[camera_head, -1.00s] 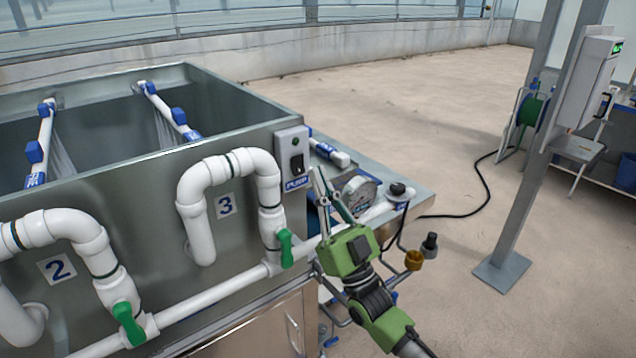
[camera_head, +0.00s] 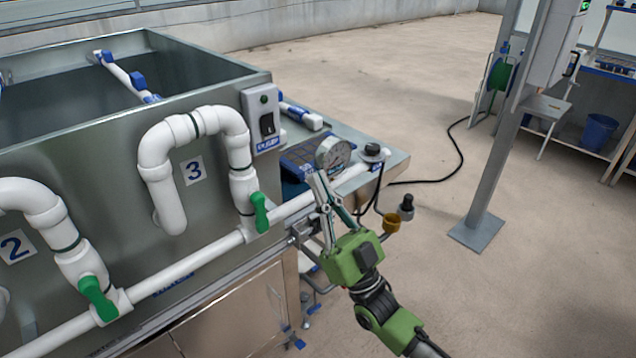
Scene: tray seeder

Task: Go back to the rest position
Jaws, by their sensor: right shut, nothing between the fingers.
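My right gripper (camera_head: 322,180) is shut and empty. Its green body and arm come in from the bottom right. The fingertips point up and overlap the area just below the round pressure gauge (camera_head: 333,154) in the picture; I cannot tell whether they touch anything. The pump switch box (camera_head: 262,120) is on the tank's corner, up and left of the fingers. A green valve handle (camera_head: 259,212) on pipe 3 (camera_head: 165,195) is left of the gripper. My left gripper is not in view.
The metal tank (camera_head: 100,140) with white pipes and another green valve handle (camera_head: 98,297) fills the left. A grey post (camera_head: 495,150) stands on the right, with a blue bin (camera_head: 598,132) and shelving behind it. A black hose (camera_head: 458,165) lies on the open concrete floor.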

